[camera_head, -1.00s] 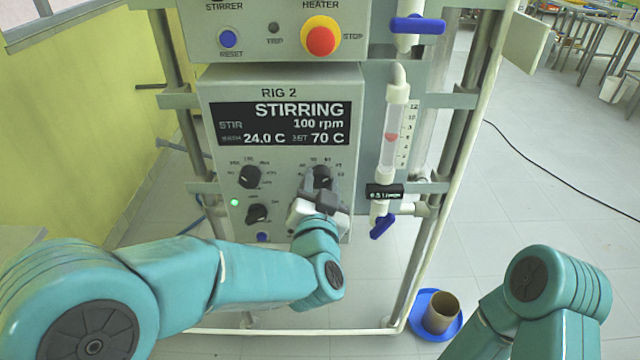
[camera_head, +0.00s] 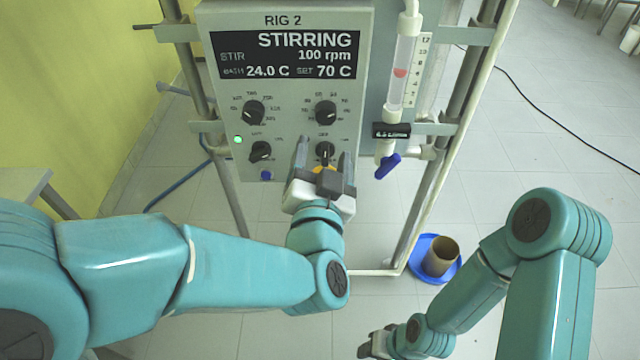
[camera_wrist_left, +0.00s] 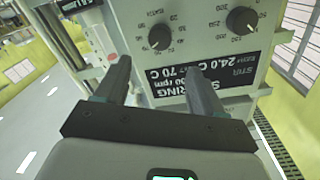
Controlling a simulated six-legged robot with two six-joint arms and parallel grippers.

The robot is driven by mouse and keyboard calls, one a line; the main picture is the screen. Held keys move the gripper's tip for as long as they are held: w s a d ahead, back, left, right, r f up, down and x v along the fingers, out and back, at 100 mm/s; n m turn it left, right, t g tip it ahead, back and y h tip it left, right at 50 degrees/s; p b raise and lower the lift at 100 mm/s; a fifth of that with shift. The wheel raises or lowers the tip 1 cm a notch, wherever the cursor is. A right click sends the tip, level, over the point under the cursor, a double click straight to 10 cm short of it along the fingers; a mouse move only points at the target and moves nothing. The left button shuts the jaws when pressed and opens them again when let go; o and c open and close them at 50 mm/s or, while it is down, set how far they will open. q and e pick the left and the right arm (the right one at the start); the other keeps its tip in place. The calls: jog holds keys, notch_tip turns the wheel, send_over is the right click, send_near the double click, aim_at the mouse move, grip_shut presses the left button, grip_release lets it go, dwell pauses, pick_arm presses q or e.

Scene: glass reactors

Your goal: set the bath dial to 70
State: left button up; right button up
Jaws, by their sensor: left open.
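The bath dial (camera_head: 326,112) is the black upper-right knob on the grey control panel. It also shows in the left wrist view (camera_wrist_left: 160,37), upside down, with a numbered scale around it. The display (camera_head: 288,55) reads STIRRING, 100 rpm, bath 24.0 C and set 70 C. My left gripper (camera_head: 325,152) is open and empty below the bath dial, its fingers on either side of the lower-right knob in the head picture. In the wrist view its fingertips (camera_wrist_left: 158,68) are apart from the bath dial. My right gripper (camera_head: 372,345) is low in the picture, its fingers unclear.
Other knobs are at upper left (camera_head: 254,112) and lower left (camera_head: 260,152). A glass flow tube (camera_head: 402,70) with a blue valve (camera_head: 388,166) stands right of the panel. A brown cup (camera_head: 440,257) stands on a blue dish (camera_head: 416,262) on the floor.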

pick_arm(q)
jog(key=s, duration=0.6)
jog(key=shift+s+a, duration=0.15)
